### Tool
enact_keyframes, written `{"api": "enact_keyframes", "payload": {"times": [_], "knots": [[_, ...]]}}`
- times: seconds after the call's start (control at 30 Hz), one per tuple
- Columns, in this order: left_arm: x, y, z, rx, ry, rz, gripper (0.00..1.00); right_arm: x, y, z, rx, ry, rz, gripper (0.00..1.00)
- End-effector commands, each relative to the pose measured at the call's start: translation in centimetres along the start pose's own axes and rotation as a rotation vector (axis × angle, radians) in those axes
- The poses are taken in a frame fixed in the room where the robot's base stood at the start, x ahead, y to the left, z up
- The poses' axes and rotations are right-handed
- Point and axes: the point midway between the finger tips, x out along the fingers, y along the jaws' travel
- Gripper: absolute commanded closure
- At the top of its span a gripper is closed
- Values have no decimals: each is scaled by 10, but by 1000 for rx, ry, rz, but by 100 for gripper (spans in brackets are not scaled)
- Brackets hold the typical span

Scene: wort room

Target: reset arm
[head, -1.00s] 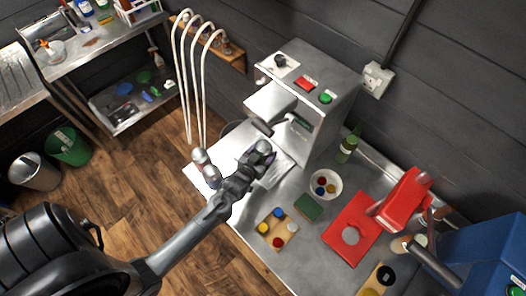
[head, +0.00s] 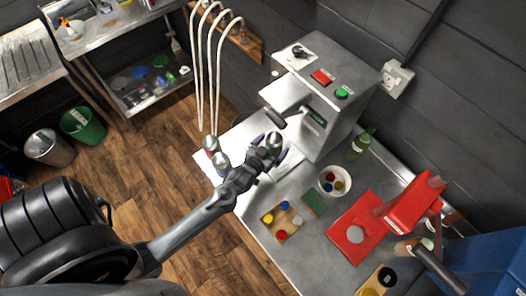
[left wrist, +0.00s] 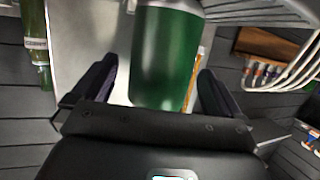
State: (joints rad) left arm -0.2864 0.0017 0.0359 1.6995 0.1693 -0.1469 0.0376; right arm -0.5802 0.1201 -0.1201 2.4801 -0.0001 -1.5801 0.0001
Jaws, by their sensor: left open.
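My left arm reaches in from the left in the head view. Its gripper (head: 267,152) is open over the near-left part of the steel bench (head: 255,215). In the left wrist view a green can (left wrist: 168,55) stands between the spread fingers, with gaps at both sides. In the head view a silver-topped can (head: 275,140) shows at the gripper, mostly hidden by it. My right gripper is not in view.
Two more silver-topped cans, a red one (head: 211,145) and a blue one (head: 221,160), stand left of my gripper.

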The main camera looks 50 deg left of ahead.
Motion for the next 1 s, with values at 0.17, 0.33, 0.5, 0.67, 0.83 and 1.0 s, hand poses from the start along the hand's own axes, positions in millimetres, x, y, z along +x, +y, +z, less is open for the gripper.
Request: {"api": "enact_keyframes", "payload": {"times": [0.17,0.33,0.5,0.67,0.83,1.0], "knots": [[-30,0,3,0,-3,0,0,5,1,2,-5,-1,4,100],[-59,0,3,-1,-3,1,0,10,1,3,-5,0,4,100],[-81,0,2,0,-1,1,0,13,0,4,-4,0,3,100],[-92,0,0,0,0,0,0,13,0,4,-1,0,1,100],[-100,1,-20,15,9,12,0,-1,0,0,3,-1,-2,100],[-114,23,-73,42,-12,95,0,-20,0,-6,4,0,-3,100]]}}
